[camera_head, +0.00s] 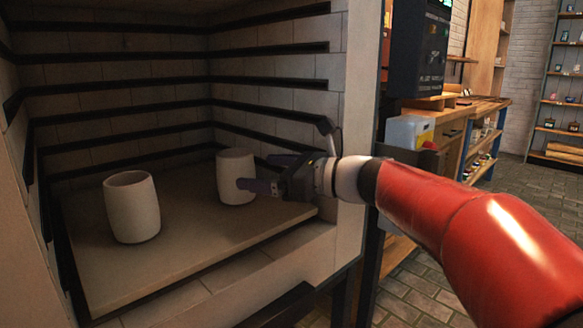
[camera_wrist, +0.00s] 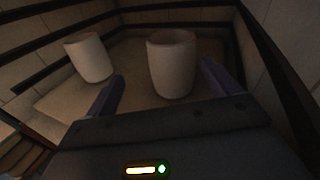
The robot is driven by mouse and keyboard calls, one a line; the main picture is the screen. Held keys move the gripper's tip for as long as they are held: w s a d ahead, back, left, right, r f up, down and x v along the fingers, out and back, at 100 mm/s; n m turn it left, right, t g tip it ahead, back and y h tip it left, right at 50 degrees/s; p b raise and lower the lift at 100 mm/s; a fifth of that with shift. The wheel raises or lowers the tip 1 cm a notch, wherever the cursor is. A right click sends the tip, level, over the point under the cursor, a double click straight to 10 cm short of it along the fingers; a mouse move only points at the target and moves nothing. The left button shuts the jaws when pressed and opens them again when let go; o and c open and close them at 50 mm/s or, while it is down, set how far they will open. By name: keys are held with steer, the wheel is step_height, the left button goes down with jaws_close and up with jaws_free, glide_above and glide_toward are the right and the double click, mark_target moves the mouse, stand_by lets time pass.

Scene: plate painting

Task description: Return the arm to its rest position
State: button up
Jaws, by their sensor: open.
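My gripper (camera_head: 258,172) is open and reaches into the kiln chamber from the right. Its fingers point at a pale cup (camera_head: 236,166) standing upright on the kiln shelf (camera_head: 190,238). In the wrist view, this cup (camera_wrist: 171,66) stands ahead, between the lines of the two open fingers (camera_wrist: 160,90). I cannot tell whether a finger touches it. A second pale cup (camera_head: 132,207) stands upright on the shelf to the left, apart from my gripper. It also shows in the wrist view (camera_wrist: 88,57) at the upper left.
The kiln's side wall (camera_head: 357,120) and front ledge (camera_head: 230,280) lie close around my arm. Dark ridges (camera_head: 270,80) line the inner walls. A dark control box (camera_head: 420,45) and a wooden bench (camera_head: 470,108) stand outside to the right. Brick floor (camera_head: 415,290) shows below.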

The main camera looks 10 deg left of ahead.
steer(key=s+d+f+n+h+p, duration=0.3)
steer(key=s+d+f+n+h, duration=0.6)
steer(key=s+d, duration=0.4)
steer(key=shift+s+d+f+n, duration=0.25)
steer(key=shift+s+f+n, duration=0.7)
steer(key=shift+n, duration=0.25)
steer(key=s+d+f+n+h, duration=0.2)
steer(key=s+d+n, duration=0.1)
steer(key=d, duration=0.1)
steer(key=s+d+f+n+h+p, duration=0.1)
steer(key=s+d+f+n+h, duration=0.2)
steer(key=d, duration=0.1)
steer(key=s+d+f+n+h+p, duration=0.1)
steer(key=s+d+f+n+h, duration=0.1)
steer(key=d, duration=0.3)
steer(key=shift+s+f+n, duration=0.2)
steer(key=shift+s+n, duration=0.3)
steer(key=shift+s, duration=0.35)
